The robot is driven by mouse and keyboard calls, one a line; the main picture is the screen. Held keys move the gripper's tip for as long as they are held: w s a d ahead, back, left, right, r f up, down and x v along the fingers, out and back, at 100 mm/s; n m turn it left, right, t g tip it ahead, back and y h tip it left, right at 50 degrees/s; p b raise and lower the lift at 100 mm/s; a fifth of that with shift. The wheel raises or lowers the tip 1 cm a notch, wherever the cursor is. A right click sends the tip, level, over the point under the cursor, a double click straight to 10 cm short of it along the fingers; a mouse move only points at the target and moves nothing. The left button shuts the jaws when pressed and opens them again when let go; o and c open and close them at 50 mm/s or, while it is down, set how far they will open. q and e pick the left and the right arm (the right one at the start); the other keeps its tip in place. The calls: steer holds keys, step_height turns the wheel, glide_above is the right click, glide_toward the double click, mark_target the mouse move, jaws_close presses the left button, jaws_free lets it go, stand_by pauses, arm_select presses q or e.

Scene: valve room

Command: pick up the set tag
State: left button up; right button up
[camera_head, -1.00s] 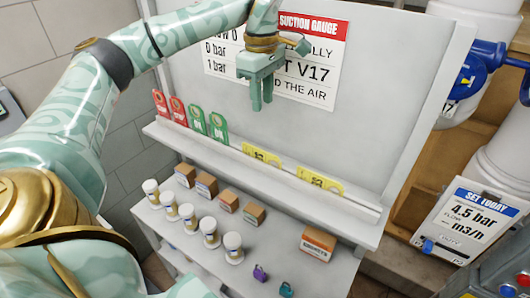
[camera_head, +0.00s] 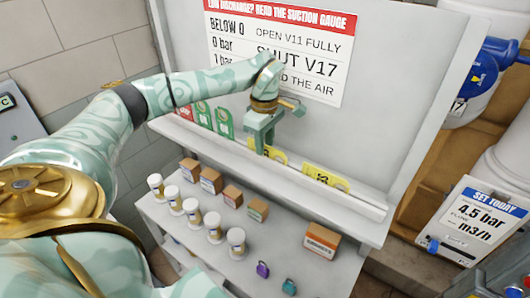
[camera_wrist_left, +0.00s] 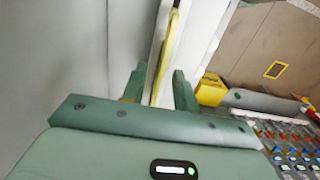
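Two yellow tags stand on the ledge of the white board, and I cannot read which one is the set tag. The left yellow tag (camera_head: 278,155) is partly hidden by my left gripper (camera_head: 261,148). The right yellow tag (camera_head: 325,177) stands clear of it. My left gripper points down at the left yellow tag with its fingers apart. In the left wrist view, a thin yellow tag edge (camera_wrist_left: 168,45) shows between the two open fingers (camera_wrist_left: 157,85). I cannot tell whether the fingers touch it. My right gripper is not in view.
Green tags (camera_head: 224,123) and a partly hidden red tag (camera_head: 182,113) stand left on the ledge (camera_head: 300,183). The sign board (camera_head: 300,50) rises close behind. A lower shelf holds white jars (camera_head: 236,243), boxes (camera_head: 321,240) and small padlocks (camera_head: 263,270).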

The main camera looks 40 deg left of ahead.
arm_select(q)
steer(key=shift+f, duration=0.2)
jaws_close()
steer(key=shift+r, duration=0.1)
